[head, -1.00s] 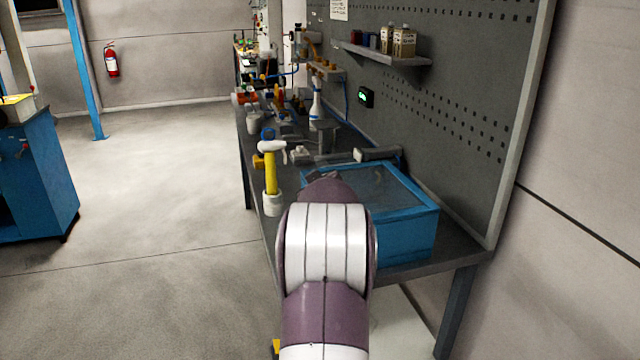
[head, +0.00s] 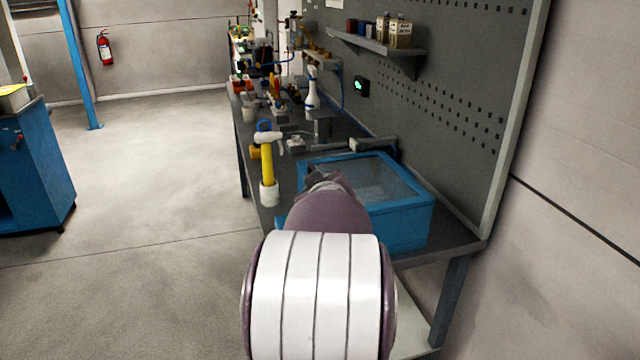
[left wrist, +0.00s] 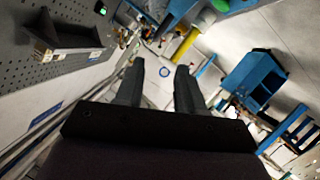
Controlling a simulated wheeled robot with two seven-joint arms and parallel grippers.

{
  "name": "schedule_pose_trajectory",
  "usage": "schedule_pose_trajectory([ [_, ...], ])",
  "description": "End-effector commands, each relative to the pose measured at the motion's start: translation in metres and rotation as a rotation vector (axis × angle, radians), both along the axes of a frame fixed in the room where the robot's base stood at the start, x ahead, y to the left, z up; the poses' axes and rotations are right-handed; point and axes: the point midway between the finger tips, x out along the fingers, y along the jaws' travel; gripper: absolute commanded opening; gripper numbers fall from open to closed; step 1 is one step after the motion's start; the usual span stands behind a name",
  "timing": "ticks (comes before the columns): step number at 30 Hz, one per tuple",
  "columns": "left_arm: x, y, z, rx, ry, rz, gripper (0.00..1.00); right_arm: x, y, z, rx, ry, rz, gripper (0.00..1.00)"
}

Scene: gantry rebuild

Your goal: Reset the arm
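One of my arms, purple and white, rises from the bottom middle of the head view in front of the bench; I cannot tell which arm it is. Its far end stops over the blue box on the bench, and no gripper fingers show clearly there. In the left wrist view my left gripper (left wrist: 157,88) has its two dark fingers apart with nothing between them. That view looks upside down, with the pegboard at the left. My right gripper is not in view.
The workbench (head: 455,236) holds a blue box with a clear lid (head: 408,225), a yellow-handled hammer (head: 267,165), a spray bottle (head: 312,92) and several tools. A shelf (head: 375,43) juts from the pegboard (head: 460,80). A blue cabinet (head: 38,175) stands left; the floor between is clear.

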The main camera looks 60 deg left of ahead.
Motion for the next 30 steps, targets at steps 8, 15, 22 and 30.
schedule_pose_trajectory([
  [8, 0.000, -0.001, 0.000, 0.000, 0.000, 0.000, 0.38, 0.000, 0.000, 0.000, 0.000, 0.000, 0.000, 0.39],
  [15, 0.000, -0.001, 0.000, 0.000, 0.000, 0.000, 0.38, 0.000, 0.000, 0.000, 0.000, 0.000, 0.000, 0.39],
  [22, 0.015, -0.059, -0.064, -0.206, 0.197, -0.234, 0.38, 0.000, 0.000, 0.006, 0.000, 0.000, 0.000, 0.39],
  [30, 0.006, -0.297, -0.137, -0.448, 0.931, -1.028, 0.38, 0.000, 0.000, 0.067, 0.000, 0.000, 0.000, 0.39],
])
